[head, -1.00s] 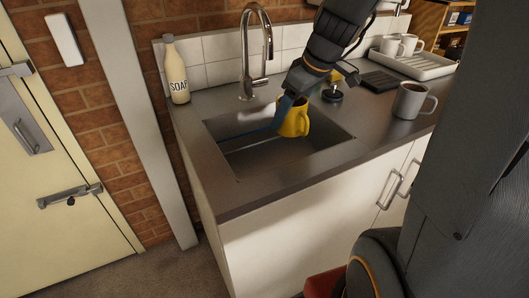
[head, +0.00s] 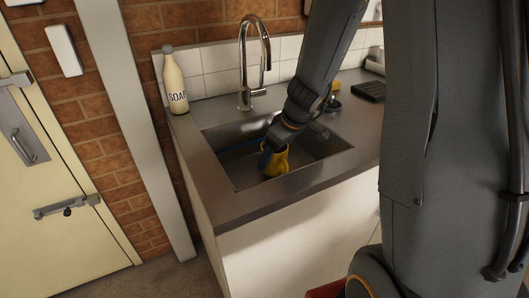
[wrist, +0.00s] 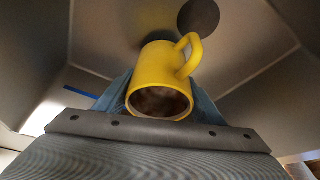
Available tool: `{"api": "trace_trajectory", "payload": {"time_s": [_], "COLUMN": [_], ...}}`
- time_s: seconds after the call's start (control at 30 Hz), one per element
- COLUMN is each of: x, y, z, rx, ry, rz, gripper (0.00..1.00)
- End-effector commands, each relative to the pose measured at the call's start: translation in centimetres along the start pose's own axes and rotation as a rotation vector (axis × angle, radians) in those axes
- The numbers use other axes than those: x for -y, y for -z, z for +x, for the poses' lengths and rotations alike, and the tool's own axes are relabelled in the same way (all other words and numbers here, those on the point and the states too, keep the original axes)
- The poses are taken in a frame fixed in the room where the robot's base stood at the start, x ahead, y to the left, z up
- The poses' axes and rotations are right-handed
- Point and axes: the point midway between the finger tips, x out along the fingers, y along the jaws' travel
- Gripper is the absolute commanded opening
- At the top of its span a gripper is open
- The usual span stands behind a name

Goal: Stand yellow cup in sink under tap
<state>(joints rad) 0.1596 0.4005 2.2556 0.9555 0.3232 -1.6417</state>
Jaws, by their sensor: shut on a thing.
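The yellow cup (head: 277,163) is inside the sink (head: 238,172), below its rim and toward the front. My gripper (head: 268,157) is shut on it from above, with a blue finger showing at its left side. In the wrist view the cup (wrist: 160,75) sits between my gripper's fingers (wrist: 161,97), its mouth toward the camera and its handle at upper right. I cannot tell whether its base touches the sink floor. The chrome tap (head: 244,62) arches over the back of the sink, behind the cup. The dark round drain (wrist: 199,17) shows beyond the cup.
A soap bottle (head: 175,82) stands at the counter's back left corner. A thin blue strip (head: 238,147) runs along the sink. A dark ribbed mat (head: 369,91) lies on the counter to the right. My arm hides part of the right side.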

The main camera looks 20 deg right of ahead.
Motion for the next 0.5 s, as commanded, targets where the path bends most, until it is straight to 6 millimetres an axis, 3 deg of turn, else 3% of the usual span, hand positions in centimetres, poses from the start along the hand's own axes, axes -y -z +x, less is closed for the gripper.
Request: {"api": "trace_trajectory", "payload": {"time_s": [0.23, 0.5], "x": [0.1, 0.0], "y": [3.5, 2.7], "z": [1.2, 2.4], "rx": [0.000, -0.001], "ry": [0.001, 0.000], "rz": [-0.004, 0.000], "gripper": [0.29, 0.29]}}
